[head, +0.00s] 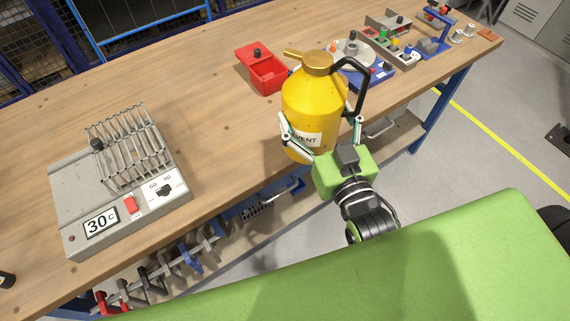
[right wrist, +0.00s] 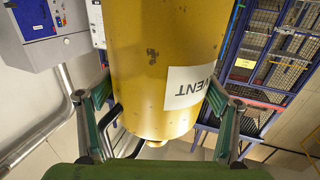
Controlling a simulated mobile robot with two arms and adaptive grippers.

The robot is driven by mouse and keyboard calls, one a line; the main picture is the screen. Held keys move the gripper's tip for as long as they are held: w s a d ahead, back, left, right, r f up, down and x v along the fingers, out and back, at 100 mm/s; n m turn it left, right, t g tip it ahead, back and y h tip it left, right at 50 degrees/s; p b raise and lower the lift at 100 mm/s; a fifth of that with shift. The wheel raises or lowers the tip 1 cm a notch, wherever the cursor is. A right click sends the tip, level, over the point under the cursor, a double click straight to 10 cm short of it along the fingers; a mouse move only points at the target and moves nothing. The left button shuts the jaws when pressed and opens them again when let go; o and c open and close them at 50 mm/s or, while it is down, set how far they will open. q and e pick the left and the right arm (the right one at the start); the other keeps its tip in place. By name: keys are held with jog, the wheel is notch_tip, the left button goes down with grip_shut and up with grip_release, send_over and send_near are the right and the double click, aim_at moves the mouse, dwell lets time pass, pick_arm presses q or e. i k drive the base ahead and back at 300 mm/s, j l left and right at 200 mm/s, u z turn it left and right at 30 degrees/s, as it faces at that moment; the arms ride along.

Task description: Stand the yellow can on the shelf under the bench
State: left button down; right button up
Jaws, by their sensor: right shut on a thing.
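The yellow can (head: 312,105) has a brass cap and spout on top, a black handle on its right and a white label with partly visible lettering. It is upright at the bench's front edge; I cannot tell whether its base touches the bench. My right gripper (head: 322,135) is shut on its lower body, one finger on each side. In the right wrist view the can (right wrist: 165,60) fills the middle, its label upside down, between the fingers (right wrist: 160,112). Under the bench (head: 215,90), part of a wooden shelf (head: 398,143) shows at the right. My left gripper is not in view.
A red bin (head: 264,72) stands just behind the can. A blue-based fixture (head: 375,72) and grey trays (head: 390,40) stand to the right. A grey heater box (head: 75,205) with a wire rack is at left. Tools hang below the front edge. The middle of the benchtop is clear.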

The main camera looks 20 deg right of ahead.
aim_at(394, 130)
jog(key=l+u, duration=0.15)
jog(key=l, duration=0.5)
jog(key=l+u, duration=0.1)
jog(key=l, duration=0.6)
jog(key=k+l+u, duration=0.15)
jog(key=l, duration=0.5)
jog(key=k+l+u, duration=0.1)
jog(key=l, duration=0.55)
jog(key=k+l+u, duration=0.15)
jog(key=l, duration=0.5)
jog(key=k+l+u, duration=0.1)
jog(key=l, duration=0.55)
jog(key=k+l+u, duration=0.15)
jog(key=l, duration=0.45)
jog(key=k+l+u, duration=0.1)
jog(key=k+l, duration=0.15)
jog(key=l, duration=0.35)
